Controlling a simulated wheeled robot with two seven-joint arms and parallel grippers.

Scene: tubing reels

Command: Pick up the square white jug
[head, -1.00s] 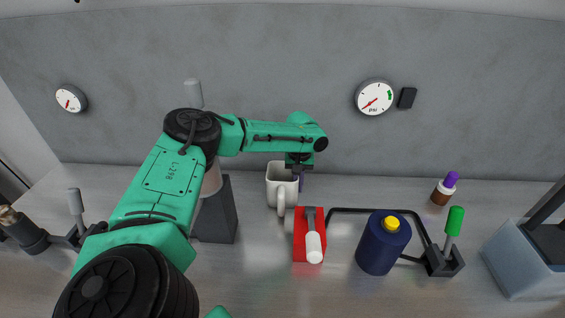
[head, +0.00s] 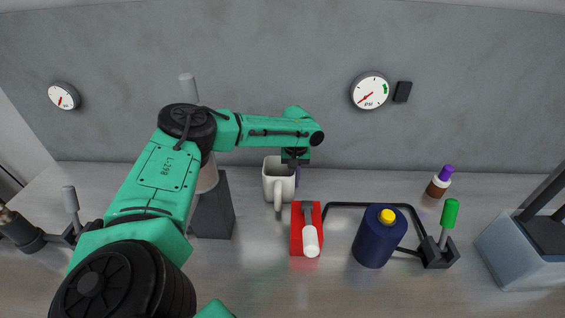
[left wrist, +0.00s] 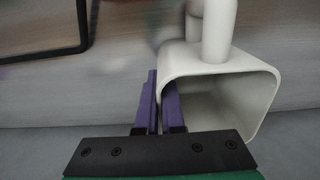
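The square white jug (head: 271,186) stands at the back middle of the bench in the head view, its handle toward me. In the left wrist view the jug (left wrist: 222,65) shows its open square mouth and handle. My left gripper (left wrist: 159,88) has its purple fingers on either side of one jug wall, one inside the mouth and one outside. The gap is narrow and the fingers look closed on the wall. In the head view the left gripper (head: 296,172) is at the jug's right rim, fingers partly hidden. I cannot tell if the base is clear of the bench. My right gripper is out of view.
A red block with a white-ended handle (head: 298,240) sits just in front of the jug. A blue bottle with yellow cap (head: 376,245), a black tubing frame (head: 350,205), a purple-capped bottle (head: 438,186) and a pale bin (head: 512,262) stand to the right. A dark block (head: 216,212) is left.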

